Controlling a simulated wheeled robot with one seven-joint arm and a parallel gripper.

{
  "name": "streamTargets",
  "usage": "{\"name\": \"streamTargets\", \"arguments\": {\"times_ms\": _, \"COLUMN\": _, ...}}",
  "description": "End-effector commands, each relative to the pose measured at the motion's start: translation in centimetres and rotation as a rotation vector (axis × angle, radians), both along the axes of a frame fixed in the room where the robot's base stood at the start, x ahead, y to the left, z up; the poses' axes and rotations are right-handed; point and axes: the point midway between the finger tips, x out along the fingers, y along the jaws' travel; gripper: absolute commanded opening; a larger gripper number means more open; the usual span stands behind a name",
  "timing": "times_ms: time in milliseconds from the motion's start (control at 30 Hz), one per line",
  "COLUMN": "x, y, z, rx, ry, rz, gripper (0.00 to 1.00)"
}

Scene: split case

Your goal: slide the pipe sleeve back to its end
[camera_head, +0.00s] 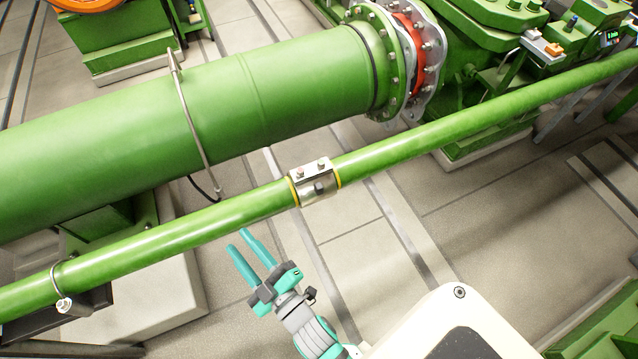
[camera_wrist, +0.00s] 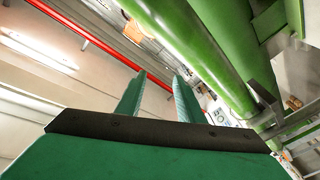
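The pipe sleeve (camera_head: 315,183) is a short silver metal clamp with bolts on top, a dark square patch on its front and a yellow ring at each end. It sits around the thin green pipe (camera_head: 220,214), near the middle of the head view. My gripper (camera_head: 248,255) has two teal fingers, parallel and apart, with nothing between them. It is below and left of the sleeve in the head view, not touching the pipe. In the wrist view the open fingers (camera_wrist: 158,98) point up toward a red line and green pipes; I cannot make out the sleeve there.
A thick green pipe (camera_head: 270,95) with a bolted flange (camera_head: 380,60) runs behind the thin pipe. A U-bolt bracket (camera_head: 62,290) holds the thin pipe at the lower left. Green machinery fills the upper right. Tiled floor shows below the sleeve.

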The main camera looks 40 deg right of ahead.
Motion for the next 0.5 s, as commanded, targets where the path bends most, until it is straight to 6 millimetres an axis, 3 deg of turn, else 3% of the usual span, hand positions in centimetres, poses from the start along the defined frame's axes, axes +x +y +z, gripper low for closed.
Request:
{"name": "streamTargets", "arguments": {"times_ms": 33, "x": 2.2, "y": 0.0, "z": 1.1, "rx": -0.036, "ry": -0.037, "rz": -0.002, "gripper": 0.34}}
{"name": "streamTargets", "arguments": {"times_ms": 133, "x": 5.9, "y": -0.7, "z": 2.9, "rx": -0.123, "ry": -0.084, "rz": -0.028, "gripper": 0.34}}
{"name": "streamTargets", "arguments": {"times_ms": 267, "x": 10.4, "y": -3.5, "z": 5.5, "rx": -0.265, "ry": -0.103, "rz": -0.124, "gripper": 0.34}}
{"name": "streamTargets", "arguments": {"times_ms": 500, "x": 16.4, "y": -12.5, "z": 11.3, "rx": -0.493, "ry": -0.050, "rz": -0.406, "gripper": 0.34}}
